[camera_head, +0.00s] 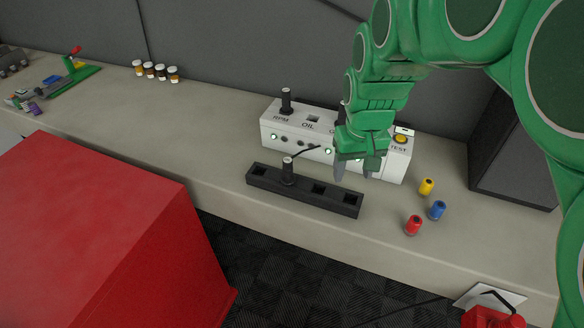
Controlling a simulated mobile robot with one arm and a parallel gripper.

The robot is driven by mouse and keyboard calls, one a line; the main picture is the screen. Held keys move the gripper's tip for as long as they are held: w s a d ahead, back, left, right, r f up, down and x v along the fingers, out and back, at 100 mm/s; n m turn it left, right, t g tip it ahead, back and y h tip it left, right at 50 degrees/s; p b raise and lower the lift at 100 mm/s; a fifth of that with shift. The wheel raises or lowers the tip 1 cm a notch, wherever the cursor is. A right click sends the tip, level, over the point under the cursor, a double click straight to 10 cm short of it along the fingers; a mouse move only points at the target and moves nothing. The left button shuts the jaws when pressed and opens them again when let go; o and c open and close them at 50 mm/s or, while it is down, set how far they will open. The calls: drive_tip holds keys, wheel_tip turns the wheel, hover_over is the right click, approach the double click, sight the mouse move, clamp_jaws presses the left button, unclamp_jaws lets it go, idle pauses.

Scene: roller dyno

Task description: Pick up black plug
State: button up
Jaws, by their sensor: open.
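A black plug (288,173) with a light top stands upright in the left part of a black slotted holder (262,183) on the bench. A thin black cable runs from near its top toward the white box. Another black plug-like piece (286,99) stands upright on top of the white box (285,124), by the label RPM. My gripper (357,170) is open, with its fingers pointing down in front of the white box. It is to the right of the plug in the holder and apart from it. My arm hides part of the white box.
A large red block (90,230) is in front at left. Several small jars (155,72) stand far back. The bench (190,115) left of the holder is clear.

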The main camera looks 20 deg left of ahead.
sight(288, 160)
drive_tip(key=w+a+f+n, duration=0.1)
drive_tip(key=a, duration=0.4)
drive_tip(key=w+a+f+n, duration=0.1)
drive_tip(key=a+f, duration=0.1)
drive_tip(key=a, duration=0.4)
drive_tip(key=w+a+f, duration=0.1)
drive_tip(key=w+a, duration=0.1)
drive_tip(key=a, duration=0.3)
drive_tip(key=shift+w+a+f+n+t+y, duration=0.1)
drive_tip(key=shift+a+f+n+t+y, duration=0.05)
drive_tip(key=shift+n+t+y, duration=0.25)
drive_tip(key=shift+w+a+f, duration=0.15)
drive_tip(key=shift+f, duration=1.15)
drive_tip(key=shift+w+a+f, duration=0.15)
drive_tip(key=shift+w+f, duration=0.05)
drive_tip(key=shift+f, duration=0.65)
drive_tip(key=shift+w+a+f, duration=0.1)
drive_tip(key=shift+w+f, duration=0.05)
drive_tip(key=shift+f, duration=0.65)
drive_tip(key=shift+w+a+f, duration=0.15)
drive_tip(key=shift+w+f, duration=0.05)
drive_tip(key=shift+f, duration=0.65)
drive_tip(key=c, duration=1)
drive_tip(key=shift+o, duration=0.2)
drive_tip(key=shift+r, duration=0.1)
